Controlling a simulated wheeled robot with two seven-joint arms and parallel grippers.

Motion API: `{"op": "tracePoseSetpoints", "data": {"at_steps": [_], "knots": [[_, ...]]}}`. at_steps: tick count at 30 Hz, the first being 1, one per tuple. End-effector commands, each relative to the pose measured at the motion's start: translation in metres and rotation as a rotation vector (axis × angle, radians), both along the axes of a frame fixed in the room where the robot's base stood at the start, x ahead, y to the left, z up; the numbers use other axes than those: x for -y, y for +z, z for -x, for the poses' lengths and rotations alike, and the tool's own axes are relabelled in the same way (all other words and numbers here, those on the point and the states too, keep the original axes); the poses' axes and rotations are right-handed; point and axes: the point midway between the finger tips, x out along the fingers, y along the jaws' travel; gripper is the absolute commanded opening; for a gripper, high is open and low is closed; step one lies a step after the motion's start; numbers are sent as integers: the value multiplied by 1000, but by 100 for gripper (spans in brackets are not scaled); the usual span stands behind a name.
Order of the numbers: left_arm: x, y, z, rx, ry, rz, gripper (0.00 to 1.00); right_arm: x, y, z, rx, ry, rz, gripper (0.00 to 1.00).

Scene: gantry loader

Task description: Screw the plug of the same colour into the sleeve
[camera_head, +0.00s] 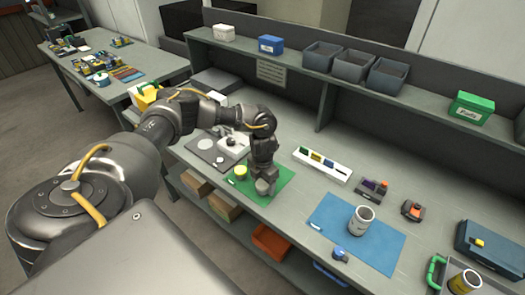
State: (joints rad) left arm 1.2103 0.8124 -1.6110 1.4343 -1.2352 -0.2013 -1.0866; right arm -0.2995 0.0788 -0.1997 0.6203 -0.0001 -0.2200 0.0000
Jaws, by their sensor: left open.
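A light grey upright sleeve (361,223) with a dark opening stands on the blue mat (320,218). A small blue-and-white piece (340,254), perhaps a plug, is near that mat's front edge. A yellow round plug (240,170) sits on the green mat (282,177). My left gripper (265,184) points down over the green mat, to the right of the yellow plug. It is open. A light grey round shape shows at its fingertips; I cannot tell whether it is a part or the gripper itself. My right gripper is not in view.
A white strip holder (322,168) with coloured pieces stands behind the blue mat. Small dark blocks (412,210) lie to its right. Grey bins (355,68) line the shelf above.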

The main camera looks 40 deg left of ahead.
Motion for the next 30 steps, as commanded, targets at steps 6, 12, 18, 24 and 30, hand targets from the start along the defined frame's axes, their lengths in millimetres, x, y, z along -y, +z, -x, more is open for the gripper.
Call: {"op": "tracePoseSetpoints", "data": {"at_steps": [6,12,18,24,30], "knots": [[0,-16,0,0,0,0,72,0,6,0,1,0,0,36],[0,-17,0,1,-1,0,72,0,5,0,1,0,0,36],[0,-17,0,1,-1,0,62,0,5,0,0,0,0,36],[0,-17,0,1,-1,0,36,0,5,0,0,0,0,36],[0,-16,-1,2,-1,0,20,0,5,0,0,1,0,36]]}}
